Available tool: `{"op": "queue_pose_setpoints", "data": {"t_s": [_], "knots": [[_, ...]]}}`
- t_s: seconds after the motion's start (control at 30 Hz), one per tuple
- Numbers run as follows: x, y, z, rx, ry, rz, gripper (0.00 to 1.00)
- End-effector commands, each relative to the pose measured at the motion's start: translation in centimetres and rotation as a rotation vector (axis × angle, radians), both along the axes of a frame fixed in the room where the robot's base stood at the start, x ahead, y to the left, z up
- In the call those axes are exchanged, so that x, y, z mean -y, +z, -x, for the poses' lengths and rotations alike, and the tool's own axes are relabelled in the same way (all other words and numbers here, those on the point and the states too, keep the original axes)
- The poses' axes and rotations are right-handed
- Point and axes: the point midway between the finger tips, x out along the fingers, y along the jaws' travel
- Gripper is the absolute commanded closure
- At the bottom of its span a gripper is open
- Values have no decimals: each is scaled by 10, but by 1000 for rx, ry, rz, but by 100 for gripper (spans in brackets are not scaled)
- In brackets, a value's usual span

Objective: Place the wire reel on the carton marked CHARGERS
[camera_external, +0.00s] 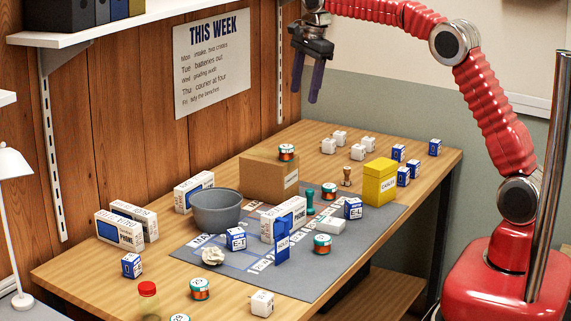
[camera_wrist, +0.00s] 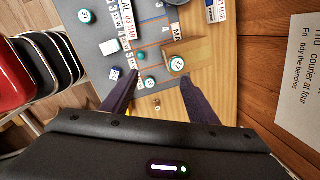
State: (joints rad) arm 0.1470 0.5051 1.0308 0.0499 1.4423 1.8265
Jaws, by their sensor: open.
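A brown cardboard carton (camera_external: 262,180) stands at the back of the mat; its white label is too small to read. A wire reel (camera_external: 287,152) with a white top and orange-and-green side sits upright on the carton's top. In the wrist view, the carton (camera_wrist: 200,48) and the reel (camera_wrist: 177,63) on its near end show beyond my fingers. Other similar reels stand on the mat (camera_external: 322,243) and the table (camera_external: 200,288). My gripper (camera_external: 305,95) is open and empty, high above the back of the table, apart from everything. Its spread fingers show in the wrist view (camera_wrist: 159,76).
A yellow box (camera_external: 379,184), a stamp (camera_external: 347,176) and several small white and blue-white boxes stand right of the carton. A grey bowl (camera_external: 217,210) and phone boxes (camera_external: 194,190) stand left. The grey mat (camera_external: 355,245) is crowded in its middle. A shelf (camera_external: 100,35) juts from the wall.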

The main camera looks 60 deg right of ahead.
Motion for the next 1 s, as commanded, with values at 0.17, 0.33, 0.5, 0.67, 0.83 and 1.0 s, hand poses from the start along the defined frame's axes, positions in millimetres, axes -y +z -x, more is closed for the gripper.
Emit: {"op": "queue_pose_setpoints", "data": {"t_s": [0.17, 0.33, 0.5, 0.67, 0.83, 1.0], "knots": [[-14, 22, 36, 38, 193, 44, 46], [-26, 34, 71, 71, 378, 91, 46], [-37, 42, 108, 102, 563, 143, 46], [-46, 43, 145, 129, 736, 195, 46], [-56, 40, 185, 156, 918, 256, 46], [-64, 31, 225, 180, 1100, 321, 46]]}}
